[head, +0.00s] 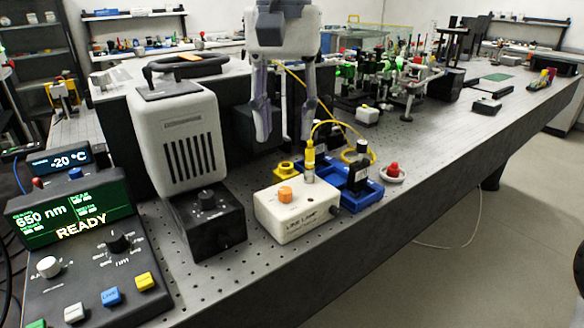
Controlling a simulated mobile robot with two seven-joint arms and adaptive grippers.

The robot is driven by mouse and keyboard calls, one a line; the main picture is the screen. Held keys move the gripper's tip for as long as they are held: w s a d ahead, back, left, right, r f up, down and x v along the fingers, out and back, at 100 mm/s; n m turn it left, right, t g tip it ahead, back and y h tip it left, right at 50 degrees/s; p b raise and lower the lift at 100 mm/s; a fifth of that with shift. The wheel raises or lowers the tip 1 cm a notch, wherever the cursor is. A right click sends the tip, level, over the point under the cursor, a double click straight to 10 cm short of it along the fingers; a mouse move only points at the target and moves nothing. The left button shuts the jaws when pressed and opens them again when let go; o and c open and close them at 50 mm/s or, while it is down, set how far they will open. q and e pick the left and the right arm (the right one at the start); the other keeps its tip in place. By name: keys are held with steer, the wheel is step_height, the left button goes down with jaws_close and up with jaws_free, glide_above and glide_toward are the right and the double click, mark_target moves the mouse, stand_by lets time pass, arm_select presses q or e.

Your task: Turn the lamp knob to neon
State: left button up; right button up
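The white line lamp box (297,213) sits on the perforated bench top, its front lettering reading "LINE LAMP". An orange knob (285,193) is on its top at the left; its setting is too small to read. A yellow-and-grey upright plug (309,160) with a yellow cable stands at the back of the box. A small dark round part (334,209) shows at its right end. My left gripper (285,137) points down from the top, behind and above the box, with its two fingers apart and nothing between them. My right gripper is not in view.
A white vented housing on a black base (207,222) with a black knob stands left of the box. A control console (85,260) reads "650 nm READY". A blue tray (369,194) with a black bottle (359,165) and a red-topped white dish (393,173) lie to the right.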

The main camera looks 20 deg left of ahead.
mark_target(285, 190)
arm_select(q)
steer(key=f, duration=1)
steer(key=shift+s+f, duration=0.1)
steer(key=shift+s, duration=0.1)
jaws_close()
